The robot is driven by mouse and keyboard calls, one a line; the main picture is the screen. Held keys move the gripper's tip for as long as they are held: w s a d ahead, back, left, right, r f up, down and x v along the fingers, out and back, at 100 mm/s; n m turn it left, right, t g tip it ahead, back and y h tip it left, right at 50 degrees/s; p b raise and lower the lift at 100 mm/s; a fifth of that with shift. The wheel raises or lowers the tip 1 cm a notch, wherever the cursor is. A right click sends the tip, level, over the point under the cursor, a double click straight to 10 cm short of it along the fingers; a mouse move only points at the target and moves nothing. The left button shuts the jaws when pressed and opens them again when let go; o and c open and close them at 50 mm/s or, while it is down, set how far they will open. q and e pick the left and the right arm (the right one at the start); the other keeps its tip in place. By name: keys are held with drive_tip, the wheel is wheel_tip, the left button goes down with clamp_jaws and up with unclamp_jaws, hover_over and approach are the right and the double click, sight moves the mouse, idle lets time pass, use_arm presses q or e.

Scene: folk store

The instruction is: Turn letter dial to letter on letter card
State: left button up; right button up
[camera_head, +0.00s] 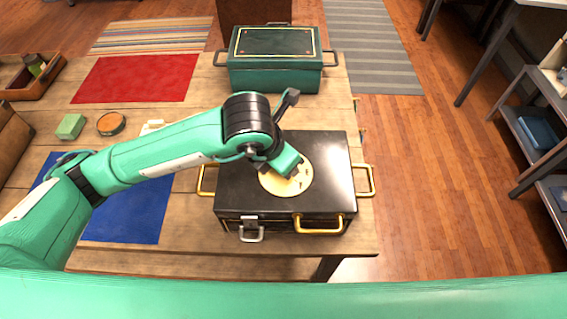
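A round pale yellow dial (302,183) lies on the top of a black box (334,160) with brass handles. My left arm comes in from the left, and its gripper (292,170) is at the dial, pointing down onto it. Marks on the dial are too small to read. A small pale item (152,125) shows partly behind my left arm; I cannot tell if it is the letter card. My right gripper is not in view.
The box stands on a wooden table (200,232) near its right front corner. A dark green chest (275,75) stands behind it. A blue mat (130,215), a red mat (135,78), a green block (71,126) and a round tin (111,123) lie to the left.

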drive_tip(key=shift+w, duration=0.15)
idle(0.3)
use_arm(q)
drive_tip(key=o, duration=1)
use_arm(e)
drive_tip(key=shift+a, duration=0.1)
use_arm(q)
drive_tip(key=b+v, duration=0.1)
drive_tip(key=v, duration=1.2)
drive_tip(key=shift+s+r+b, duration=0.2)
drive_tip(key=shift+r+b, duration=0.15)
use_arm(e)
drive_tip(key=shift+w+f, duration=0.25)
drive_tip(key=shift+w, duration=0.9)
use_arm(q)
drive_tip(key=shift+a, duration=0.1)
